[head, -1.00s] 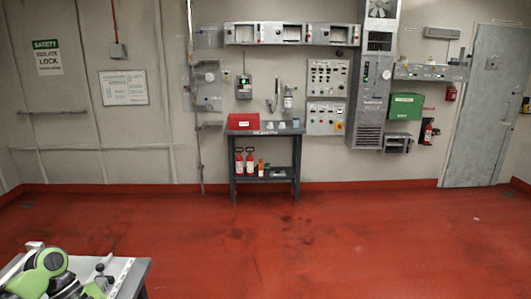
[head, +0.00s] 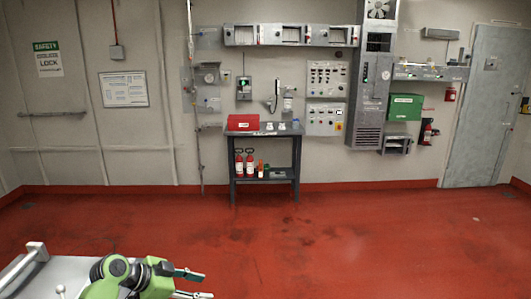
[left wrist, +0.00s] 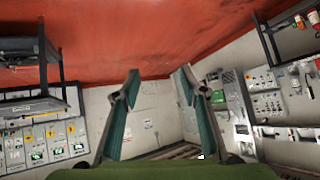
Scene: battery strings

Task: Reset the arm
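My left gripper (head: 204,284) is at the end of the green and black arm at the lower left of the head view, over the red floor. Its two fingers point right and stand apart with nothing between them. In the left wrist view the two teal-padded fingers (left wrist: 158,80) are also apart and empty. That view is tilted, with the red floor at the top and the wall below. My right gripper is in neither view.
A grey-topped surface (head: 52,278) with a bar is at the lower left, close to the arm. A workbench (head: 265,133) with a red box (head: 243,122) stands at the far wall. Electrical panels (head: 326,75) and a door (head: 483,105) are beyond. The middle floor is clear.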

